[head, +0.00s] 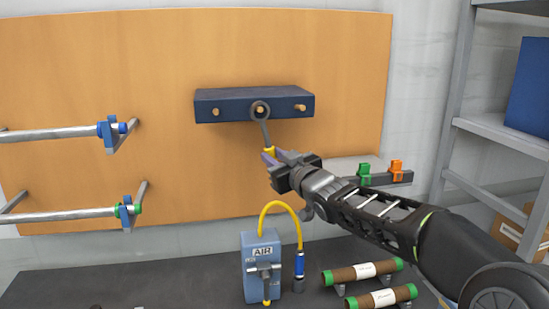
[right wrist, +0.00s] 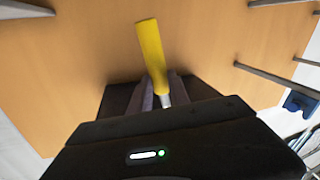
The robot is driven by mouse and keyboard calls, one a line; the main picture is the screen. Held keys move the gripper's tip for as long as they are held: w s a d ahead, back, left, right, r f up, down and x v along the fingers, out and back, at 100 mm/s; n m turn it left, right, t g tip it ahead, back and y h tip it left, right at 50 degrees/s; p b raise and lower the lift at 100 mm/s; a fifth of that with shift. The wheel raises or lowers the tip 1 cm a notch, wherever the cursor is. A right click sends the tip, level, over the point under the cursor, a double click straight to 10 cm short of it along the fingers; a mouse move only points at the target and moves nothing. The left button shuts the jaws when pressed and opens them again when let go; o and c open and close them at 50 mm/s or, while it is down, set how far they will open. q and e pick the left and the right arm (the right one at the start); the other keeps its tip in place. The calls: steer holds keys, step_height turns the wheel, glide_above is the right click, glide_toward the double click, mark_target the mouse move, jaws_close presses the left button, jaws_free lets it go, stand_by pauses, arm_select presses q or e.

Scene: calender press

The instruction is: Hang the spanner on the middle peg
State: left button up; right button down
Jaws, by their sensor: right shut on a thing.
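The spanner (head: 265,131) has a grey ring end, a thin grey shaft and a yellow grip. My right gripper (head: 270,158) is shut on its yellow grip and holds it ring end up, slightly tilted. The dark blue peg block (head: 239,110) on the wooden board carries three wooden pegs in a row. The middle peg (head: 260,110) shows through the ring; I cannot tell whether the ring is around it or just in front. In the right wrist view the yellow grip (right wrist: 151,52) rises from between the fingers. My left gripper is not in view.
Left and right pegs (head: 300,107) are bare. Two metal rails (head: 60,134) with blue and green clamps stick out at left. Below stand a blue AIR box (head: 262,270) with a yellow hose and two brown rollers (head: 362,272). A grey shelf rack (head: 458,90) is at right.

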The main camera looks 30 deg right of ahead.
steer(key=c, duration=1.1)
jaws_free()
steer(key=shift+c, duration=0.2)
steer(key=shift+s+b, duration=0.3)
steer(key=shift+s, duration=0.25)
steer(key=s+b, duration=0.1)
steer(key=s, duration=0.5)
steer(key=shift+s+b, duration=0.3)
steer(key=shift+s, duration=0.1)
